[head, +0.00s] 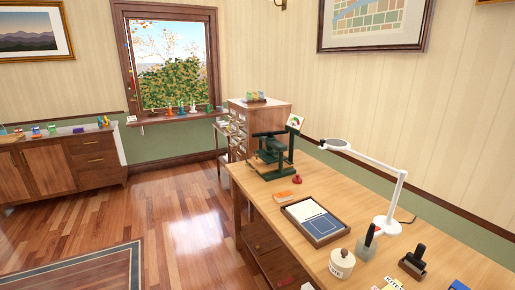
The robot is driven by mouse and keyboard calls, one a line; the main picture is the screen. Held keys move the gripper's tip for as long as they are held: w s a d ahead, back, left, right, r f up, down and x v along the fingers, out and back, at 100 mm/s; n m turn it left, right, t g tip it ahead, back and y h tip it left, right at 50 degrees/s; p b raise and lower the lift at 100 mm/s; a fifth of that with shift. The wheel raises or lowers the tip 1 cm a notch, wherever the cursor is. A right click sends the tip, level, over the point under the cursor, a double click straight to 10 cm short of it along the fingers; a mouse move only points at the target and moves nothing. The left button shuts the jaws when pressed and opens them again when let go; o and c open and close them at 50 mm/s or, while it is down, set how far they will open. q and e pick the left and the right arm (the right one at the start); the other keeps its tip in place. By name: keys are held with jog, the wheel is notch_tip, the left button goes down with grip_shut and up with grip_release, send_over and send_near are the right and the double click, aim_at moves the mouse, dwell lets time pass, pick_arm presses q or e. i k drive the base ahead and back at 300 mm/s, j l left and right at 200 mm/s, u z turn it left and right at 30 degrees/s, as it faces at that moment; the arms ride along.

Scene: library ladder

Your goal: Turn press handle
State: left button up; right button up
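A dark green press (272,157) stands at the far left end of the wooden workbench. A black bar (268,134) lies across its top and looks like its handle; the detail is too small to tell how far it is turned. A small card with a coloured dial (295,122) stands at the press's upper right. Neither of my grippers shows in the head view.
The workbench (390,243) holds an orange block (284,197), a red item (297,179), a framed blue tray (316,221), a white lamp (388,222), a white jar (342,263) and dark-handled tools. Wooden floor (190,225) is open left of the bench.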

aim_at(269, 134)
jog(key=i+j, duration=0.35)
jog(key=i+j+z, duration=0.1)
jog(key=i+j, duration=0.3)
jog(key=j, duration=0.2)
jog(key=i+j, duration=0.35)
jog(key=j, duration=0.15)
jog(key=i+j+z, duration=0.1)
jog(key=i+j, duration=0.25)
jog(key=j, duration=0.15)
